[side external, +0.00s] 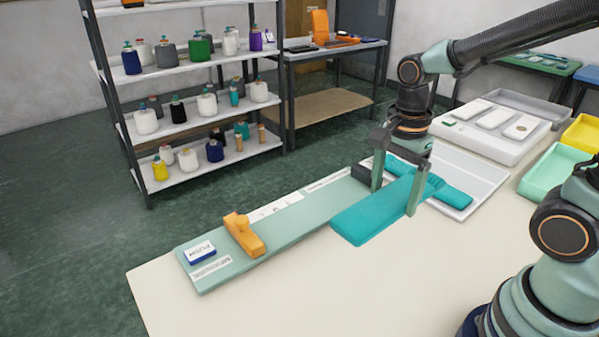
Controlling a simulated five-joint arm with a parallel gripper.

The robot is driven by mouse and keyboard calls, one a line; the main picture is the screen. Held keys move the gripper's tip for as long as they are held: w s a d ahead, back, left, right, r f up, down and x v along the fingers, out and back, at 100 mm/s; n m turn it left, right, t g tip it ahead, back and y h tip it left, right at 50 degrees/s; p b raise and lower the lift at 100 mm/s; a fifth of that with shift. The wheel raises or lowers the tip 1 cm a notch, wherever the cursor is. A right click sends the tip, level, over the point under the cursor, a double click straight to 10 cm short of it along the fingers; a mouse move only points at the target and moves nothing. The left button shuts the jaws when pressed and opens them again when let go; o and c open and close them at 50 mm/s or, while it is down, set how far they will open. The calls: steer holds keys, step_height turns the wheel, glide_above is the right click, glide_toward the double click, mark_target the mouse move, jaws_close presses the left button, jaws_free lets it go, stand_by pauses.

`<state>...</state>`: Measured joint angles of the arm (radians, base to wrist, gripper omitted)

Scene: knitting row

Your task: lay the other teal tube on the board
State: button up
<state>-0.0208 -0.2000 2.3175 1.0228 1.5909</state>
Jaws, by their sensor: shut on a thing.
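My gripper (394,200) is shut on a teal tube (365,220), a flat, wide piece that shows on both sides of the fingers. The tube's near end hangs beside the right edge of the pale green board (305,217), over the table. I cannot tell how high it is above the table. Another teal piece (455,196) lies in the white tray (487,180) behind the gripper, partly hidden by the finger and the held tube. An orange piece (243,235) lies across the board, and a white and blue block marked PUSH (200,251) sits near its left end.
A dark block (362,173) is at the board's far end, close to the left finger. A white case (492,128), a green bin (556,173) and a yellow bin (583,133) stand at the right. The cream table (340,290) is clear in front. Shelves of yarn cones stand behind.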

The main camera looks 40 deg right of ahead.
step_height(320, 180, up, 3)
steer(key=shift+w+r, duration=0.1)
steer(key=w+d+r, duration=0.2)
steer(key=w+r, duration=0.1)
steer(key=w, duration=0.8)
glide_above(326, 202)
steer(key=f, duration=0.1)
step_height(326, 202, down, 20)
steer(key=shift+f, duration=0.1)
steer(key=o, duration=1.1)
steer(key=shift+f, duration=0.1)
steer(key=shift+c, duration=0.2)
